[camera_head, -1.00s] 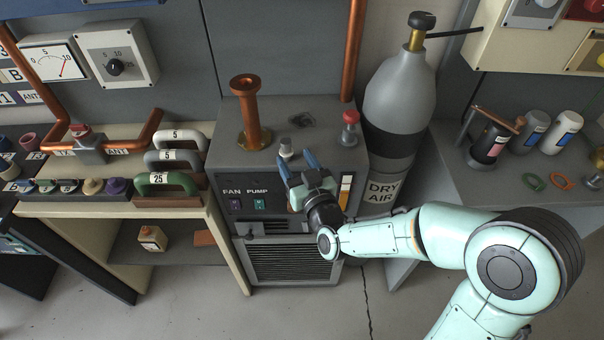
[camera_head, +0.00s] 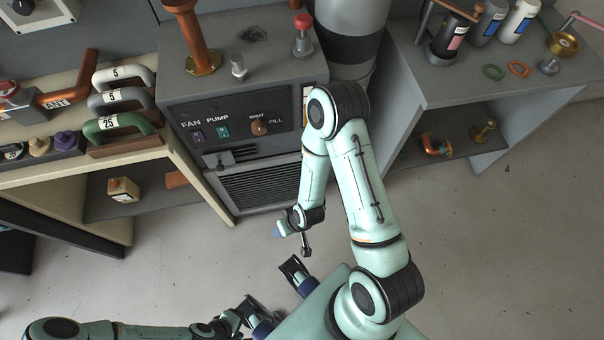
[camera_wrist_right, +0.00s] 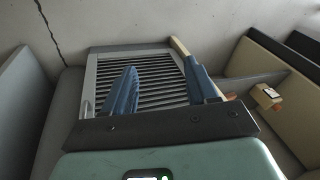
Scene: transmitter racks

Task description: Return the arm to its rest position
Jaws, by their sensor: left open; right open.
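My right arm is pale green and bends down in front of the grey pump cabinet (camera_head: 240,95). Its gripper (camera_head: 289,238) hangs low over the floor, clear of the cabinet. In the right wrist view the right gripper's two blue fingers (camera_wrist_right: 162,88) are spread with nothing between them. They point toward the slatted grille (camera_wrist_right: 152,72) low on the cabinet front. My left arm lies along the bottom edge of the head view. Its gripper (camera_head: 244,314) is low beside my body, small and partly hidden, with nothing seen in it.
The left bench holds several numbered handles, the green one (camera_head: 118,127) nearest. A small box (camera_head: 123,190) sits on its lower shelf. The right bench (camera_head: 445,90) carries bottles and rings, with brass fittings (camera_head: 437,145) below. Open floor (camera_head: 480,255) lies in front.

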